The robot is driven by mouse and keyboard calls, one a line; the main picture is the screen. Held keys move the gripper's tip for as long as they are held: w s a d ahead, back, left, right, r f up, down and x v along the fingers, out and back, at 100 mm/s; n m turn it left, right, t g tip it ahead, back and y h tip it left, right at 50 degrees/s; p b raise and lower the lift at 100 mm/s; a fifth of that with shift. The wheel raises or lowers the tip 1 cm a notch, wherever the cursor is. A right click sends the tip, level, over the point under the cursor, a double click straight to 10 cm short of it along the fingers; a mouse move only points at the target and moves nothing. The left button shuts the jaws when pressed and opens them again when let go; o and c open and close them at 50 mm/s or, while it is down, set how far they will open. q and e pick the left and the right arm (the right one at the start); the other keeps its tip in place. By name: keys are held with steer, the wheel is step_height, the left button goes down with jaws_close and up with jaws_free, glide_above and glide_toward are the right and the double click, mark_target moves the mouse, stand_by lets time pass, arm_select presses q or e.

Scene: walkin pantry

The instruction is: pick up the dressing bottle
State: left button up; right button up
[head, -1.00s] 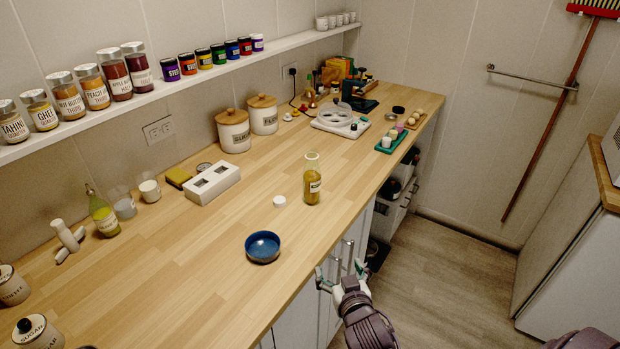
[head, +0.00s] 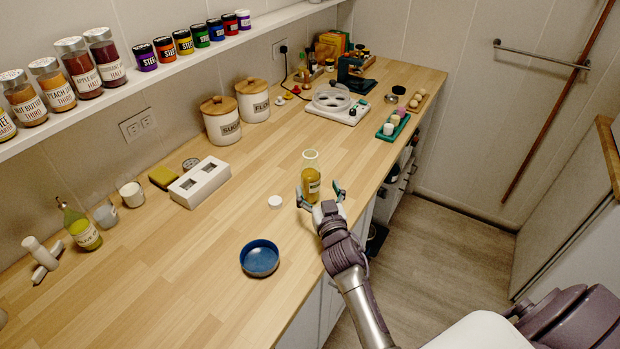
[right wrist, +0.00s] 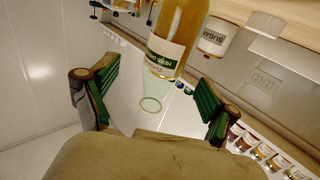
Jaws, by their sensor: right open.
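The dressing bottle (head: 311,178) stands upright on the wooden counter, a clear bottle with yellow-brown contents and a white and green label. My right gripper (head: 320,193) is open at the bottle, with one finger on each side of it in the head view. In the right wrist view the bottle (right wrist: 176,38) shows between and beyond the spread green-padded fingers (right wrist: 155,95), with a gap on both sides. My left gripper is not in view.
A white cap (head: 275,202) lies left of the bottle, and a blue bowl (head: 259,259) sits nearer the front edge. A white two-slot block (head: 200,182) and canisters (head: 221,121) stand toward the wall. The counter between them is clear.

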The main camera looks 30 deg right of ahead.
mark_target(313, 181)
steer(key=w, duration=0.1)
steer(key=w+p, duration=0.1)
steer(key=shift+w+r, duration=0.4)
steer(key=shift+x, duration=1.1)
steer(key=shift+w+d+f, duration=0.1)
steer(key=shift+w+f, duration=0.15)
steer(key=shift+w, duration=0.05)
steer(key=shift+s, duration=0.15)
steer(key=shift+c, duration=0.7)
steer(key=c, duration=0.8)
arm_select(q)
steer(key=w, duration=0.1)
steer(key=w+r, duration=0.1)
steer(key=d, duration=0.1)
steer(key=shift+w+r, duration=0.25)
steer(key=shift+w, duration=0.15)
arm_select(e)
steer(key=shift+r, duration=0.1)
jaws_close()
steer(key=shift+r, duration=0.1)
